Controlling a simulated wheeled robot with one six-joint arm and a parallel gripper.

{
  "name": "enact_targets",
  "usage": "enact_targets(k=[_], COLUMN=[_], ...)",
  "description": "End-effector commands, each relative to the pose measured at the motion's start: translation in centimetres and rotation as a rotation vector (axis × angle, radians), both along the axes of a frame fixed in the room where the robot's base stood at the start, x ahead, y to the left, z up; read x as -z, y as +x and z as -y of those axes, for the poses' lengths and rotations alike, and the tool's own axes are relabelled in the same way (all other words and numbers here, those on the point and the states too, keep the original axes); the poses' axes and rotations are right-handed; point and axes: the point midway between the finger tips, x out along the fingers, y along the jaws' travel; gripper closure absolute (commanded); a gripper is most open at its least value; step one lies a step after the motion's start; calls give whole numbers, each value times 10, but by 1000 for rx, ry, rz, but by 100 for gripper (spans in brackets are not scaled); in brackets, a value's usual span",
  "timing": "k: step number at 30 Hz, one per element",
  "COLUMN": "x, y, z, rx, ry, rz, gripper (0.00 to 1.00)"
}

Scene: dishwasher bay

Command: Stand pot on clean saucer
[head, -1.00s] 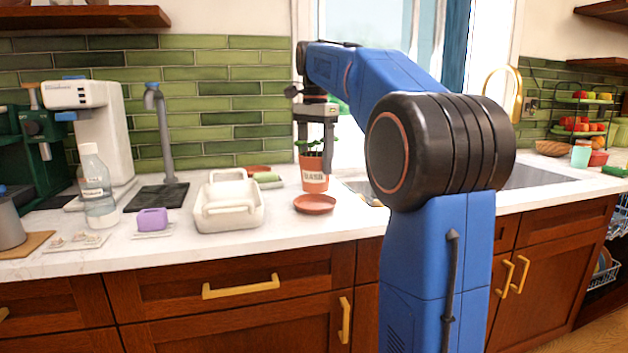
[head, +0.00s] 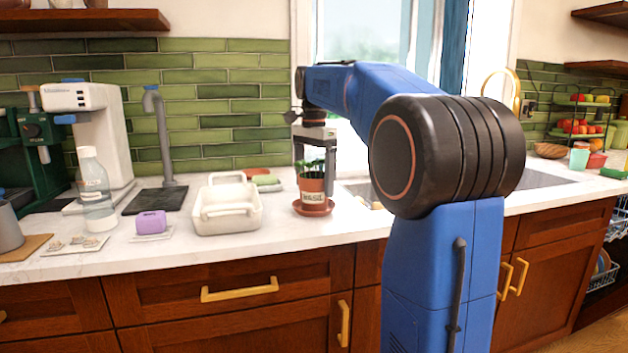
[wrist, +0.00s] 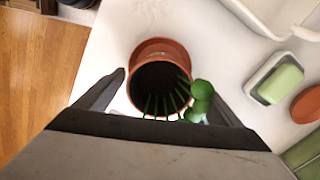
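The terracotta pot (head: 312,186) with a green plant and a "BASIL" label stands upright on a terracotta saucer (head: 313,209) on the counter. In the wrist view the pot (wrist: 133,95) covers most of the saucer (wrist: 160,43), whose rim shows past the pot's far side. My gripper (head: 315,170) is around the pot from above, one finger on each side. The fingers look spread, with a small gap at the left finger in the wrist view; leaves hide the right side. Another terracotta saucer (head: 256,171) lies at the back, partly hidden.
A white caddy (head: 228,219) stands left of the pot, with a green sponge (head: 265,180) on a dish behind it. A purple sponge (head: 151,222), bottle (head: 96,190) and tap (head: 162,135) are farther left. The sink (head: 365,191) is at right. The counter's front strip is clear.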

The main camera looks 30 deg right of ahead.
Motion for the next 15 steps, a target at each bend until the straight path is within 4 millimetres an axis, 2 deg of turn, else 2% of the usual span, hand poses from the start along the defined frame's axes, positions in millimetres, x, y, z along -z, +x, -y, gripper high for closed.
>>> enact_targets(k=[9, 15], x=[-2, -24], y=[0, 0], z=[0, 0], rx=[0, 0], ry=[0, -1], rz=[1, 2], gripper=[12, 12])
